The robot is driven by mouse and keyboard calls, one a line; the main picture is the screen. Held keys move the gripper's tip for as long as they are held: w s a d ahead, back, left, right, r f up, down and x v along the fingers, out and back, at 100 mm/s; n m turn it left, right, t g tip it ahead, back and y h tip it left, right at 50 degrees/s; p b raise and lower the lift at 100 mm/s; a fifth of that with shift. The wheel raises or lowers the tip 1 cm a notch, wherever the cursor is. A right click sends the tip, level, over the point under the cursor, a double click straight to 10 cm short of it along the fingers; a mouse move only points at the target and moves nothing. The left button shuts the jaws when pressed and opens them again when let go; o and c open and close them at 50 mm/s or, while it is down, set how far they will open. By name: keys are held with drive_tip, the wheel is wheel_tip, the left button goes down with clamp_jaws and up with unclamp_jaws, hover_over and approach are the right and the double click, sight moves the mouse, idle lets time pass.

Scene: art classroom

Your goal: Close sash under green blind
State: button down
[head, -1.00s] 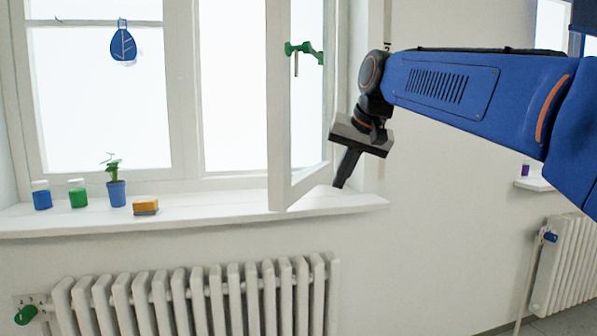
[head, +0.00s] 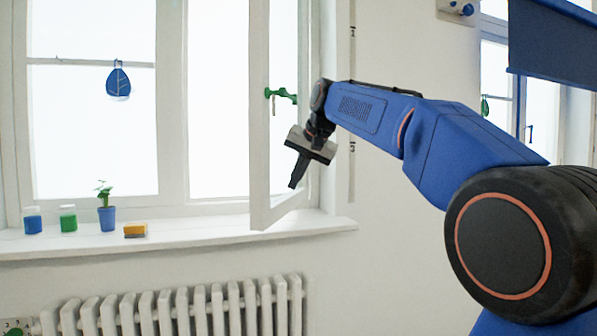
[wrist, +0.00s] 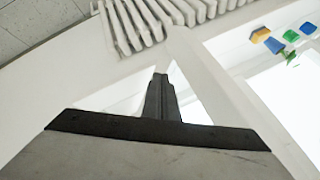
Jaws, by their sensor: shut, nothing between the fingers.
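The white window sash (head: 259,150) stands open into the room, hinged at its right. Its green handle (head: 281,95) is on the face turned toward me. My gripper (head: 292,186) is shut and empty, pointing down and slightly left. It overlaps the lower part of the sash glass in the head view, on the handle side; I cannot tell whether it touches. In the wrist view the shut fingers (wrist: 160,80) stand before white frame surfaces. No green blind shows in either view.
The sill (head: 190,233) carries a blue jar (head: 33,223), a green jar (head: 68,219), a potted plant (head: 106,218) and a yellow-orange block (head: 135,230). A radiator (head: 180,310) is below. A blue blind (head: 555,45) covers part of another window.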

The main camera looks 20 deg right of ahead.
drive_tip(key=w+a+f, duration=0.3)
drive_tip(key=w+a, duration=0.1)
drive_tip(key=shift+w, duration=0.3)
drive_tip(key=shift+a, duration=0.1)
